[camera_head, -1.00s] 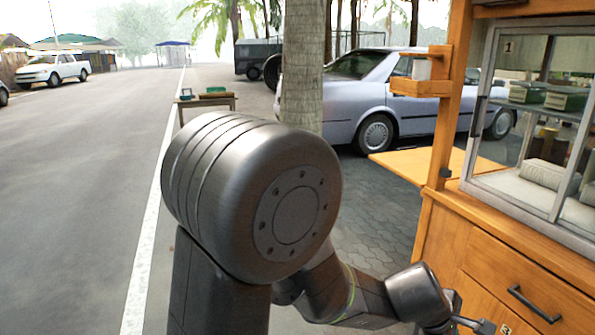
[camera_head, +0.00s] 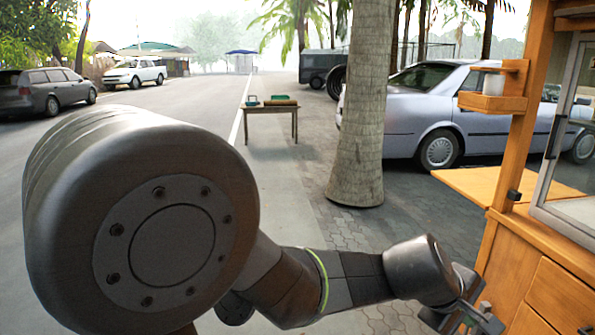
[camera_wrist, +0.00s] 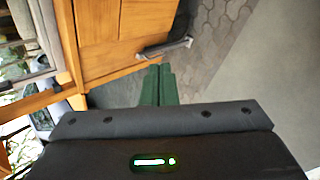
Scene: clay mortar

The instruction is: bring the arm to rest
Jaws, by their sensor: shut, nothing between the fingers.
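My arm is in the lower left and middle of the head view, bent and reaching to the right. My gripper (camera_head: 472,318) is at its end, low in the picture, in front of the wooden stall's side. In the wrist view the two greenish fingers (camera_wrist: 158,86) lie side by side with nothing between them. The gripper is shut and empty. Whether it touches the stall cannot be told.
A palm trunk (camera_head: 357,110), a silver car (camera_head: 440,115) and a small table (camera_head: 271,112) stand farther off.

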